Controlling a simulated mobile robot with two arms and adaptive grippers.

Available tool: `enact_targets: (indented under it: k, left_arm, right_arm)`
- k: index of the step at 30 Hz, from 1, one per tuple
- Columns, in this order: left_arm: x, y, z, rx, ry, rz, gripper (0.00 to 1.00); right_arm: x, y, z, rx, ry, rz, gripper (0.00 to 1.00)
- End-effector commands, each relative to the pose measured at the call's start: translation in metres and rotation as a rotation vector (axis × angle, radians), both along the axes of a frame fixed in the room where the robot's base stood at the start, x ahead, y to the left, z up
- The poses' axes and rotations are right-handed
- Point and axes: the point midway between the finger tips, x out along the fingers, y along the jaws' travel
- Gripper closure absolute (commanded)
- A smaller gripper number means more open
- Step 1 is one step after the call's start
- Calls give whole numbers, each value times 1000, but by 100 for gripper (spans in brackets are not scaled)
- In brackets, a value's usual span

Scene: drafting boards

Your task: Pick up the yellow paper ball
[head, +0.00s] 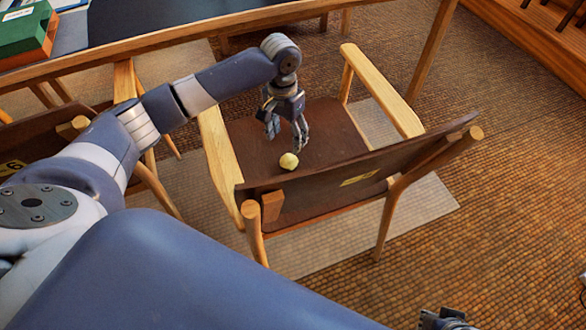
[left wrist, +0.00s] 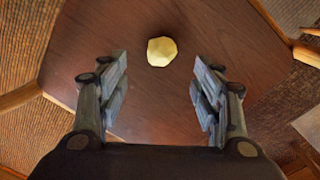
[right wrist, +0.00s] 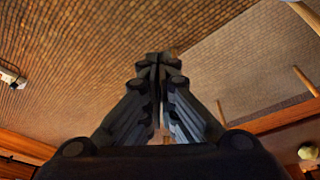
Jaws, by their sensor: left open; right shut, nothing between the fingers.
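The yellow paper ball (head: 289,161) is small and crumpled. It lies on the brown seat of a wooden armchair (head: 325,137), near the backrest. It also shows in the left wrist view (left wrist: 162,51), ahead of the fingertips and roughly centred between them. My left gripper (head: 286,136) is open and empty, pointing down over the seat close to the ball. Its fingers (left wrist: 160,85) stand apart with bare seat between them. My right gripper (head: 447,320) is at the bottom edge of the head view, far from the ball. In the right wrist view its fingers (right wrist: 158,62) are shut with nothing between them.
The chair's armrests (head: 382,90) and curved backrest (head: 350,180) surround the seat. A table with a dark top (head: 180,18) stands behind, with a green box (head: 25,35) on it. Another chair (head: 45,150) is at left. Open brown carpet (head: 500,130) lies to the right.

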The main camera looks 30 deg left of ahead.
Motion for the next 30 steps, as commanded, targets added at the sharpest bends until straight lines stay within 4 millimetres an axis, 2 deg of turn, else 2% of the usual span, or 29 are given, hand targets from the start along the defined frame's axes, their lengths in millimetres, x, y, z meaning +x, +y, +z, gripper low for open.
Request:
enact_targets:
  k: [8,12,17,20,30]
  left_arm:
    - [0,-1,-34,-1,2,0,40]
    - [0,-2,-53,-1,1,0,40]
    - [0,-2,-63,0,1,0,40]
    - [1,-1,-77,0,2,0,40]
    - [2,0,-106,0,0,1,40]
  right_arm:
    - [-9,-2,26,1,-18,-2,100]
    - [-9,-2,18,0,-15,-2,100]
    - [-9,-2,15,0,-15,-2,100]
    - [-9,-2,7,0,-15,-2,100]
    - [50,16,22,54,-273,18,100]
